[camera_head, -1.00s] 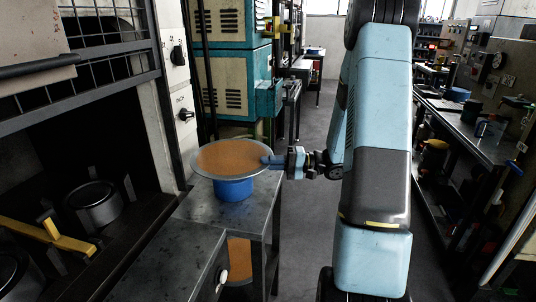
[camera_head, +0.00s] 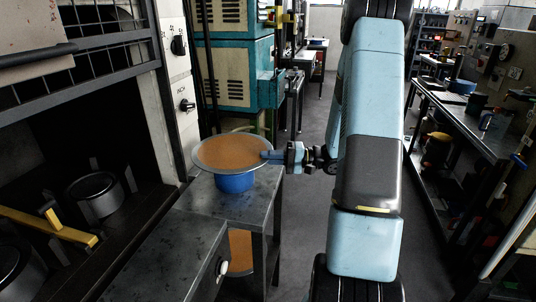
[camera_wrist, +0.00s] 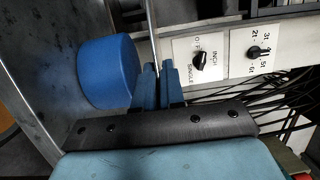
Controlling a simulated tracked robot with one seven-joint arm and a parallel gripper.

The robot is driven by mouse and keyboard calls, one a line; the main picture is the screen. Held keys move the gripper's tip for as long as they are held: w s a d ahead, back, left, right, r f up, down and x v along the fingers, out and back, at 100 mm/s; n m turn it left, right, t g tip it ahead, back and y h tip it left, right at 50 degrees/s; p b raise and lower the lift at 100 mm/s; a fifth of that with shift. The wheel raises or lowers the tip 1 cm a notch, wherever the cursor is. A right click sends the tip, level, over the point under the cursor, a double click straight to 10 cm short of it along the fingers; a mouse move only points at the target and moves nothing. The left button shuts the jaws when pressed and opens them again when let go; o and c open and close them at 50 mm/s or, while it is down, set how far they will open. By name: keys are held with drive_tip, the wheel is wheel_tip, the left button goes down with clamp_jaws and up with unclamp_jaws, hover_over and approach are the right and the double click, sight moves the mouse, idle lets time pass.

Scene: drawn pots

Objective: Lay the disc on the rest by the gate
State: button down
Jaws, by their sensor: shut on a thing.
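The disc (camera_head: 230,152) is flat and orange-brown with a pale grey rim. My gripper (camera_head: 268,156) is shut on its right edge and holds it roughly level. The rest looks to be the blue round block (camera_head: 235,183) on the grey metal bench, under the disc. In the wrist view the blue block (camera_wrist: 105,70) is left of my fingers (camera_wrist: 158,85), and the disc (camera_wrist: 151,30) shows edge-on as a thin strip between the fingers. A narrow gap shows between disc and block. The disc hides the block's top in the head view.
The gate seems to be the dark mesh guard (camera_head: 118,52) at upper left. A white panel with knobs (camera_head: 187,105) stands behind the bench (camera_head: 195,205). Another orange-brown piece (camera_head: 240,250) shows below the bench top. A yellow bar (camera_head: 50,227) lies at left.

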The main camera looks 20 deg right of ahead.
drive_tip(key=shift+f, duration=2.45)
drive_tip(key=c, duration=1.1)
unclamp_jaws()
drive_tip(key=shift+c, duration=0.2)
drive_tip(key=v, duration=1.3)
drive_tip(key=shift+d, duration=0.4)
drive_tip(key=shift+s, duration=0.1)
